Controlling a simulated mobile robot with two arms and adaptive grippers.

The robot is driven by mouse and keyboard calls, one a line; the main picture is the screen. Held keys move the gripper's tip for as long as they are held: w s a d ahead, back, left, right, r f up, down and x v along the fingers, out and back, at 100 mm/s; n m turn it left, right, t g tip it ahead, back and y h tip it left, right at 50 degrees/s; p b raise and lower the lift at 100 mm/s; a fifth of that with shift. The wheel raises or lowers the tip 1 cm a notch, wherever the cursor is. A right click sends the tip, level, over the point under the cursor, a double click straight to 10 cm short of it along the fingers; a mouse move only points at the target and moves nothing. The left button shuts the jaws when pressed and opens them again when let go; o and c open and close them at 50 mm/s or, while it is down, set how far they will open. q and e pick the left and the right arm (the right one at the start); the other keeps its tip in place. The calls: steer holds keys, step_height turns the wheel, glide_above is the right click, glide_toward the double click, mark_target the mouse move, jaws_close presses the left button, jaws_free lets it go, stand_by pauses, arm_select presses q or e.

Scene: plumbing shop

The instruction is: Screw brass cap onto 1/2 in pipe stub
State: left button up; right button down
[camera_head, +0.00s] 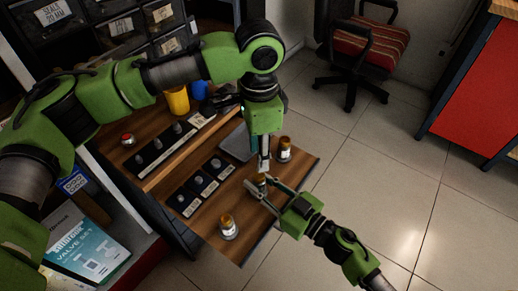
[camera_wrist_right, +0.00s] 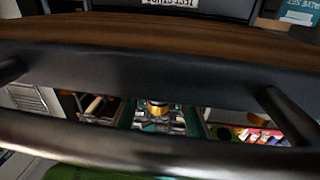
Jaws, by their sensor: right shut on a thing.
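Three short brass-coloured pieces stand along the right part of the wooden worktop. One brass piece (camera_head: 285,149) is at the back and one (camera_head: 228,227) at the front, both on pale round bases. The middle brass piece (camera_head: 261,181) is mostly hidden between my grippers. My right gripper (camera_head: 258,187) reaches in from the lower right, its fingers shut around this middle piece. My left gripper (camera_head: 264,165) points straight down just above it; its fingertips are too small to read. I cannot tell which piece is the cap.
Dark strips with small grey parts and white labels (camera_head: 200,187) lie on the worktop (camera_head: 190,224). A yellow container (camera_head: 178,100) stands behind. Drawers (camera_head: 120,28) rise at the back left. Open tiled floor (camera_head: 400,170) lies to the right, with a chair (camera_head: 365,45) beyond.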

mark_target(259, 175)
arm_select(q)
steer(key=n, duration=0.3)
steer(key=shift+r, duration=0.15)
steer(key=shift+f, duration=4)
jaws_close()
steer(key=shift+m, duration=0.8)
steer(key=shift+o, duration=1)
jaws_free()
